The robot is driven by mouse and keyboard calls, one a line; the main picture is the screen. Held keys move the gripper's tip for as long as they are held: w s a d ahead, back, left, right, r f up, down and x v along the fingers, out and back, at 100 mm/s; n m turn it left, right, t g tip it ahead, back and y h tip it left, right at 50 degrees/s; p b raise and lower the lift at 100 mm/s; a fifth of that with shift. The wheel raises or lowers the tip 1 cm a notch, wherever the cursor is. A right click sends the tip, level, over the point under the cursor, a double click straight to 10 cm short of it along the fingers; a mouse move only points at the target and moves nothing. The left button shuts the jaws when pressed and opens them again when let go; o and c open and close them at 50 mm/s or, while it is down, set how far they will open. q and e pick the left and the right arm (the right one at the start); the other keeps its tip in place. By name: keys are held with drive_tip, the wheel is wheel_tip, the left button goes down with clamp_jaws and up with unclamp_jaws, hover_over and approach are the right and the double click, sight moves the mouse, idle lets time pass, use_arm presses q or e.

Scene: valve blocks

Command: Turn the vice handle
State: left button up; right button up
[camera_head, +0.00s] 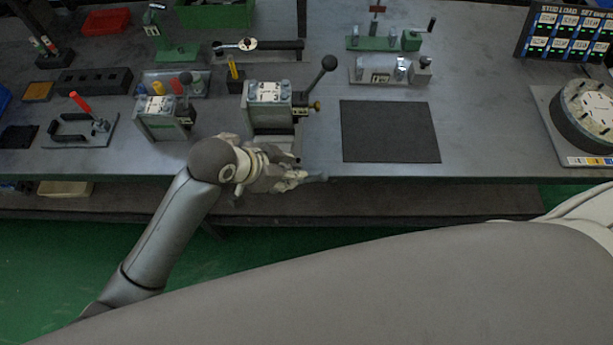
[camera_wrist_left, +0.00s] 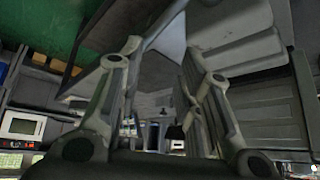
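A green fixture (camera_head: 372,38) at the back of the bench, right of centre, looks like the vice. A dark crank handle (camera_head: 431,25) stands up from the green block (camera_head: 411,41) at its right end. My left gripper (camera_head: 312,178) is at the bench's front edge, well in front of the fixture and to its left, apart from it. In the left wrist view its two fingers (camera_wrist_left: 160,55) are spread with nothing between them. The vice cannot be made out in that view. My right gripper is not in view.
A grey block with a black-knobbed lever (camera_head: 329,63) stands just behind my left gripper. A silver clamp fixture (camera_head: 384,70) sits in front of the green one. A dark mat (camera_head: 389,132) lies flat on the bench. A round dial unit (camera_head: 590,112) is far right.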

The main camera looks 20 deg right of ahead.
sight(308, 179)
use_arm(q)
drive_tip(key=d+f+m, duration=0.1)
drive_tip(key=m, duration=0.1)
drive_tip(key=d+f+m+g+y+p, duration=0.1)
drive_tip(key=d+f+m, duration=0.1)
drive_tip(key=d+f+m+p, duration=0.1)
drive_tip(key=m, duration=0.1)
drive_tip(key=shift+s+d+f+g, duration=0.15)
drive_tip(key=shift+s+f+g, duration=0.15)
drive_tip(key=shift+f, duration=0.1)
drive_tip(key=shift+x, duration=0.85)
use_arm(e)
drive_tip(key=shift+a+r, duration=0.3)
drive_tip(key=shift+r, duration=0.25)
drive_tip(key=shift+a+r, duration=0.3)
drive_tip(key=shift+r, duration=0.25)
use_arm(q)
drive_tip(key=shift+w, duration=0.1)
clamp_jaws()
